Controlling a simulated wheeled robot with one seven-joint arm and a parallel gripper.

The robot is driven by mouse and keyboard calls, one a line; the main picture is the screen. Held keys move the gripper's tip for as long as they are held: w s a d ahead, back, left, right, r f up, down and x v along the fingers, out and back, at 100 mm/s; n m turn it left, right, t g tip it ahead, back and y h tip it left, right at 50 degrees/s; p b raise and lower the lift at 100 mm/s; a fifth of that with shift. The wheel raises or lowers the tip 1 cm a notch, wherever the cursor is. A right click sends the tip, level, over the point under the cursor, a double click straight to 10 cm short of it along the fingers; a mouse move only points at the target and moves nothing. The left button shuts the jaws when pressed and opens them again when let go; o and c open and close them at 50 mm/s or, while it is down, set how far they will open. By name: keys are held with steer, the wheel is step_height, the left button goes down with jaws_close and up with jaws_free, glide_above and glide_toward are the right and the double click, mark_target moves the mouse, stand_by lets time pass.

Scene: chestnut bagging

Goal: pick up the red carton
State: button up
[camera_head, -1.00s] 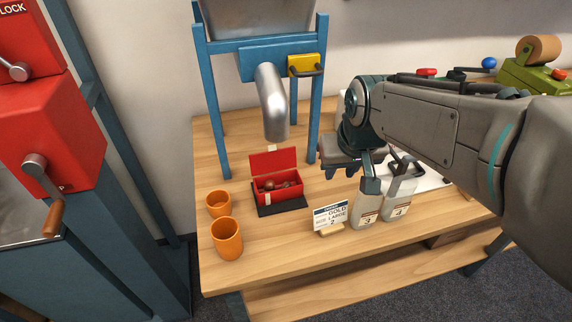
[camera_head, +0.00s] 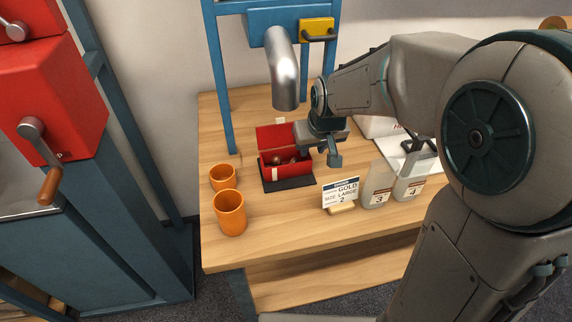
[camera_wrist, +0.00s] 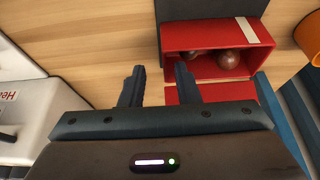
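The red carton (camera_head: 268,172) stands upright with its lid raised on a black pad (camera_head: 291,186), below the metal spout. Several brown chestnuts lie in it. In the wrist view the carton (camera_wrist: 200,37) is at the upper right, its lid (camera_wrist: 226,92) towards my gripper. My gripper (camera_head: 318,150) is open at the carton's right end in the head view. In the wrist view my gripper (camera_wrist: 158,72) has bare wood between its fingers, and the right finger overlaps the carton's edge. I cannot tell whether they touch.
Two orange cups (camera_head: 231,213) stand left of the carton. A sign (camera_head: 341,190) and two pouches (camera_head: 377,187) stand to the right near the front. A blue frame (camera_head: 222,95) with a metal spout (camera_head: 283,75) rises behind. A white box (camera_wrist: 35,105) is left in the wrist view.

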mark_target(309, 153)
steer(key=x, duration=0.4)
steer(key=shift+a+f, duration=0.25)
jaws_close()
steer(key=shift+r, duration=0.15)
